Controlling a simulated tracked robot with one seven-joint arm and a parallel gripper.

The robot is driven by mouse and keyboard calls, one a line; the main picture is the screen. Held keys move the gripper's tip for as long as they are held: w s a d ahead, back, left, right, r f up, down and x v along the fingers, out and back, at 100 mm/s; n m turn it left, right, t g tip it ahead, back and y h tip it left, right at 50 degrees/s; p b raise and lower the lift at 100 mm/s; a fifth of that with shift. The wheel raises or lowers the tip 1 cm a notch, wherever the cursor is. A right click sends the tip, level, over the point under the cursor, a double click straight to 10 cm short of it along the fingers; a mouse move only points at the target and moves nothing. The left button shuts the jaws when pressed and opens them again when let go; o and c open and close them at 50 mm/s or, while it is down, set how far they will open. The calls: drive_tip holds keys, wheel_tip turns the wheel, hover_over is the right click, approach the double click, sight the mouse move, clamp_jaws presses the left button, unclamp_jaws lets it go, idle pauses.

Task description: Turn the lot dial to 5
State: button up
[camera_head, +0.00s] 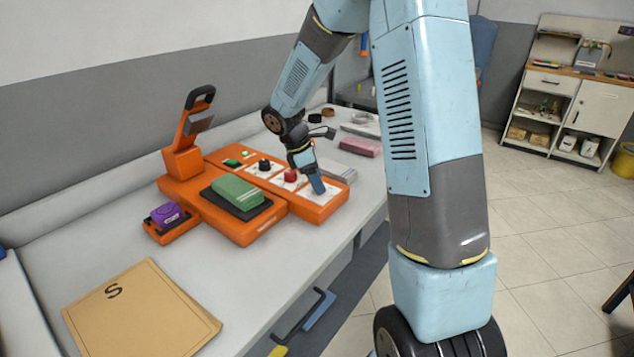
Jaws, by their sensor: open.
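An orange machine (225,222) sits on the counter with a row of white dial plates along its right part. A black knob (264,165) and a red knob (291,175) stand up from these plates. The dial labels and numbers are too small to read, so I cannot tell which is the lot dial or where it points. My gripper (317,187) is open, pointing down over the rightmost white plate, just right of the red knob. It hides part of that plate and anything between its fingers. I cannot tell whether it touches anything.
A green block (237,191) lies on the machine's black pad. An orange lever (187,130) rises at the back left. A purple item (166,214) sits in a small orange tray. A brown envelope (140,310) lies at front left. A pink block (360,147) lies beyond the machine.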

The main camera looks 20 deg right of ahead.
drive_tip(key=shift+d+f, duration=0.25)
drive_tip(key=shift+f, duration=0.3)
drive_tip(key=shift+c, duration=0.3)
drive_tip(key=c, duration=0.9)
drive_tip(key=shift+a, duration=0.15)
drive_tip(key=shift+c, duration=0.3)
drive_tip(key=shift+s, duration=0.1)
